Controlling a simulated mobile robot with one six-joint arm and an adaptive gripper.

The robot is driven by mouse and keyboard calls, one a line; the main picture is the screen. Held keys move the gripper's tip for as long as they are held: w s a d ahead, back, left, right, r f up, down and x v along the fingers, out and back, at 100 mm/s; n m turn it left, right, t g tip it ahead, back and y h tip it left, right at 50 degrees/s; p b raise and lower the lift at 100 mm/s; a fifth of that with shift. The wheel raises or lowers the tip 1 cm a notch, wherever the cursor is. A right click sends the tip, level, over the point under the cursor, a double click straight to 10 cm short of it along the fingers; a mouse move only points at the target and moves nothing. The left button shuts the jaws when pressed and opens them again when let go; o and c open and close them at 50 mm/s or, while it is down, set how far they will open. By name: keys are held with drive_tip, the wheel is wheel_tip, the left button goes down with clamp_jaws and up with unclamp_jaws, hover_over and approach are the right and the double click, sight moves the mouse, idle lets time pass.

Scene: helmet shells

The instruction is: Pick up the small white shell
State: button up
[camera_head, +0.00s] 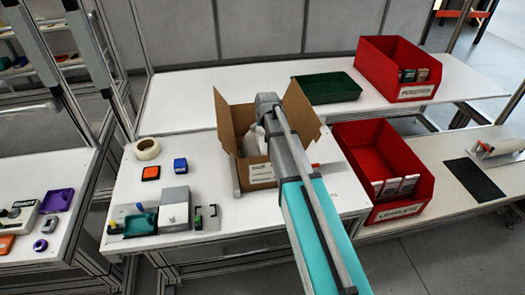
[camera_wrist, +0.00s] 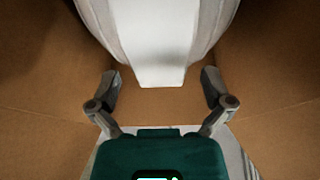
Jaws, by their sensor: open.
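A white shell (camera_wrist: 158,40) with a narrow lower end lies inside the cardboard box (camera_wrist: 45,100). It fills the upper middle of the wrist view, and its top is cut off by the frame edge. My gripper (camera_wrist: 160,82) is open, with one finger on each side of the shell's narrow end. I see no clear contact between fingers and shell. In the head view the box (camera_head: 234,118) stands on the white table with its flaps up. A bit of white shell (camera_head: 252,141) shows inside it, left of my arm. My arm hides much of the box's inside and the gripper.
Two red bins, one on the rear shelf (camera_head: 372,70) and one on the table's right (camera_head: 424,183), stand right of the box. A green tray (camera_head: 327,87) lies behind it. A tape roll (camera_head: 146,149) and small fixtures (camera_head: 174,208) sit left. The box walls surround my gripper closely.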

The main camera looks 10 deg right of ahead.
drive_tip(key=shift+f, duration=0.15)
idle(0.5)
drive_tip(key=c, duration=1.2)
drive_tip(key=shift+w, duration=0.1)
wheel_tip(320, 180, up, 28)
drive_tip(key=p, duration=2.8)
